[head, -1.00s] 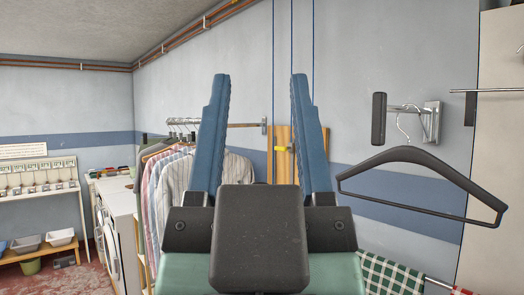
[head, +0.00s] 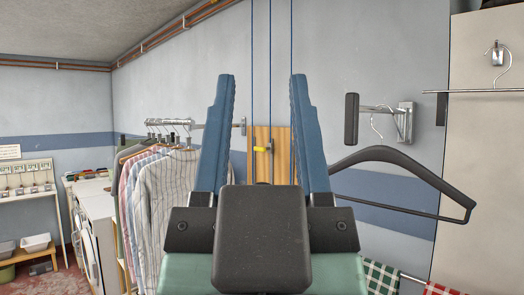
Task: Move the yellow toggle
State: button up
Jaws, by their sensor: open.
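The yellow toggle (head: 262,149) is a small yellow piece on a wooden board (head: 281,142) on the blue-grey wall. The gripper's dark body and right finger hide the lower and right parts of the board.
A rail of hanging shirts (head: 165,195) stands on the left, by white machines (head: 100,225). On the right a black hanger (head: 400,155) hangs from a wall hook and sticks out near my right finger. Checked cloths (head: 380,277) hang low right. Blue cords run up the wall.

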aim_at(270, 148)
jog(key=i+j+z, duration=0.2)
jog(key=i+j, duration=0.8)
jog(key=i, duration=0.15)
jog(key=i+j+z, duration=0.2)
jog(key=i+j, duration=0.9)
